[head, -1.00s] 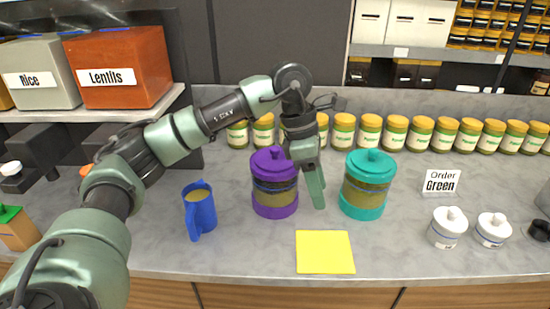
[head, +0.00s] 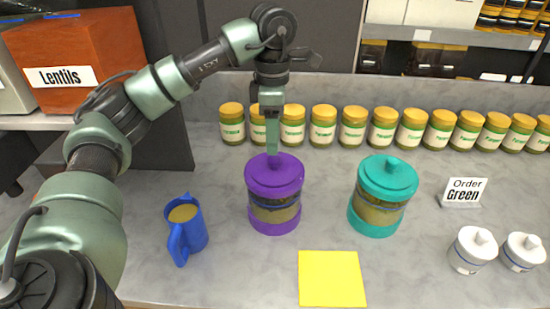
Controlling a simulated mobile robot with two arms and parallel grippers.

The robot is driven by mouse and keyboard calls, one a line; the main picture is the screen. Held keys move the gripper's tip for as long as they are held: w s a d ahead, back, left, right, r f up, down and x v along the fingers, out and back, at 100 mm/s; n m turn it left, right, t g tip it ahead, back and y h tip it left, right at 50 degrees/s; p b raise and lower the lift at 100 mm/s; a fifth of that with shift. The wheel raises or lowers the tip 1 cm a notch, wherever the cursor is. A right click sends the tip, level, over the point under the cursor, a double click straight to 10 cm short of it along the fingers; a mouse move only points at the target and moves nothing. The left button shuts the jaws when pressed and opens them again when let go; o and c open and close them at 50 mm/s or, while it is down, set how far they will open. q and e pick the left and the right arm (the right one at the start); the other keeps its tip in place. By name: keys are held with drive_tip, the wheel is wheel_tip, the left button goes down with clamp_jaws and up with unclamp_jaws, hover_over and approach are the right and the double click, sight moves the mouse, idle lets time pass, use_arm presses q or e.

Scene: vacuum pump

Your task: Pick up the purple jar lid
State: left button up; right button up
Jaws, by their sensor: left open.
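The purple jar lid (head: 285,172) sits on its jar (head: 275,212), a clear-sided jar with a purple base, in the middle of the counter. My left gripper (head: 272,150) is open and points down right at the lid's knob, which is mostly hidden behind the fingers. The fingers line up edge-on, so I cannot tell whether they touch the knob. My right gripper is not in view.
A teal-lidded jar (head: 382,195) stands to the right, a blue mug (head: 187,227) to the left. A yellow square (head: 331,278) lies in front. Several yellow-capped jars (head: 353,128) line the back. White pots (head: 473,250) and an "Order Green" sign (head: 464,191) are at right.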

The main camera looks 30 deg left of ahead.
sight(274, 158)
use_arm(q)
drive_tip(key=shift+s+d+f+p, duration=0.2)
drive_tip(key=shift+f+p, duration=0.2)
drive_tip(key=shift+f, duration=0.25)
drive_tip(key=shift+s+d+f+p, duration=0.1)
drive_tip(key=shift+s+f+p, duration=0.1)
drive_tip(key=shift+f+p, duration=0.3)
drive_tip(key=f, duration=0.2)
drive_tip(key=f+p, duration=0.1)
drive_tip(key=f, duration=0.1)
drive_tip(key=shift+w, duration=0.25)
drive_tip(key=shift+w+a+f, duration=0.1)
drive_tip(key=shift+f, duration=0.05)
clamp_jaws()
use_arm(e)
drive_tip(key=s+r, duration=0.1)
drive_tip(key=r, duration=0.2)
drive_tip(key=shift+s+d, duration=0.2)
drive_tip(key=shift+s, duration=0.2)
